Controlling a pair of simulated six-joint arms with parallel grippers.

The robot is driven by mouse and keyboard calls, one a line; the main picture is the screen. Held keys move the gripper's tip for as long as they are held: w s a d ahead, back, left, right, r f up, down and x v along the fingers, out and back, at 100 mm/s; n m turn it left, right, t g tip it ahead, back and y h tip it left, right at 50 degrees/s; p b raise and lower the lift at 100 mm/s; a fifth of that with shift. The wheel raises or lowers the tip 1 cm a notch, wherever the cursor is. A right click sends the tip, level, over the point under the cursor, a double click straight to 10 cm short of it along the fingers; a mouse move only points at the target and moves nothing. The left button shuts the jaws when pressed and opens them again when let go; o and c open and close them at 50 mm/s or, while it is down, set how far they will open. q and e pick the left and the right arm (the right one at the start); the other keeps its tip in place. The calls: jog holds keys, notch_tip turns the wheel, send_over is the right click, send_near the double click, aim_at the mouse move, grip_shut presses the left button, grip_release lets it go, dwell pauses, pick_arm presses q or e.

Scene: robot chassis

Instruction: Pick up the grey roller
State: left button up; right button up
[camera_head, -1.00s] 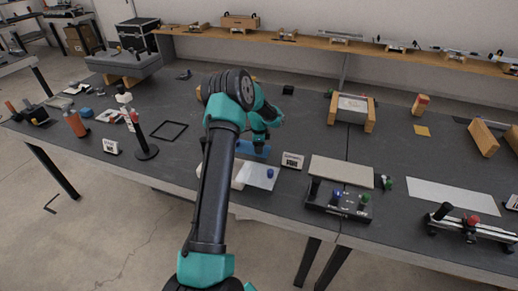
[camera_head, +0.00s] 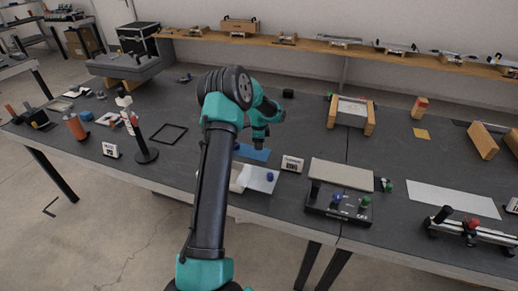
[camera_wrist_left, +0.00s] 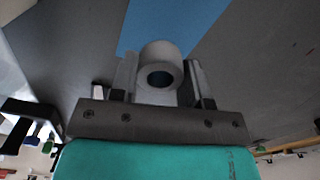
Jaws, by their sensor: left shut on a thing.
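The grey roller (camera_wrist_left: 160,52), a short cylinder with a dark hole in its end, shows in the left wrist view. My left gripper (camera_wrist_left: 159,72) is shut on it, with one finger on each side. In the head view my left gripper (camera_head: 259,140) hangs above the blue mat (camera_head: 253,153), with a small gap below it. The roller is too small to make out there. The blue mat also shows in the left wrist view (camera_wrist_left: 185,22), behind the roller. My right gripper is not in view.
A black control box (camera_head: 338,201) is further right. A black square frame (camera_head: 169,133) lies to the left, with bare table around it.

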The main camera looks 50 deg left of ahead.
pick_arm(q)
notch_tip(320, 180, up, 6)
jog(key=shift+r, duration=0.1)
dwell(0.6)
